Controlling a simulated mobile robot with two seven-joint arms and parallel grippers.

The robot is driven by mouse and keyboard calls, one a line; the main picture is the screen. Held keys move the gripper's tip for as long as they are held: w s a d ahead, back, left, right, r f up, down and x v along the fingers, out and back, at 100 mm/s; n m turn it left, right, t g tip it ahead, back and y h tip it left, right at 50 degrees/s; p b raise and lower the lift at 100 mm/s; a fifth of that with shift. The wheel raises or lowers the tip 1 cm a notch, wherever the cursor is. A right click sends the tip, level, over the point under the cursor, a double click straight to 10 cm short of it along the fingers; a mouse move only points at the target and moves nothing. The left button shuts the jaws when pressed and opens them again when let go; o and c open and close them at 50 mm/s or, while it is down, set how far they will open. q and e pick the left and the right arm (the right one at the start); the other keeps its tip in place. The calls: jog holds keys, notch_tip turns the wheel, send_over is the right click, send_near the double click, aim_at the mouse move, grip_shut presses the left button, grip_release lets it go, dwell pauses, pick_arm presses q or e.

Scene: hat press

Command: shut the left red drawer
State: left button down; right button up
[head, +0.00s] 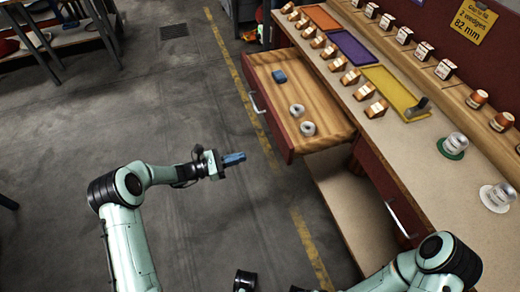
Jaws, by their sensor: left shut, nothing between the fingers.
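The left red drawer (288,150) is pulled out of the workbench, with its wooden inside showing. In it lie a small blue block (279,76) and two light ring-shaped pieces, one (297,110) behind the other (308,128). A metal bar handle (256,103) is on its red front. My left gripper (243,157) is shut and empty, in front of the drawer front and nearer to me, with a visible gap between them. My right arm (440,262) shows at the bottom right, but its gripper fingers cannot be made out.
A second red drawer (385,185) in the bench looks shut. The floor left of the open drawer is clear, with a yellow line (235,80).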

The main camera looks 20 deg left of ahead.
aim_at(283, 147)
pick_arm(q)
jog(key=b+x, duration=0.1)
jog(key=x, duration=1.2)
jog(key=shift+d, duration=0.1)
pick_arm(e)
jog(key=shift+w+d+f+t, duration=0.15)
jog(key=shift+w+d+f, duration=0.1)
jog(key=shift+w+f, duration=0.2)
jog(key=shift+w+d+f+t, duration=0.2)
jog(key=shift+w+f, duration=0.15)
jog(key=shift+w, duration=0.15)
pick_arm(q)
jog(key=shift+s+d, duration=0.1)
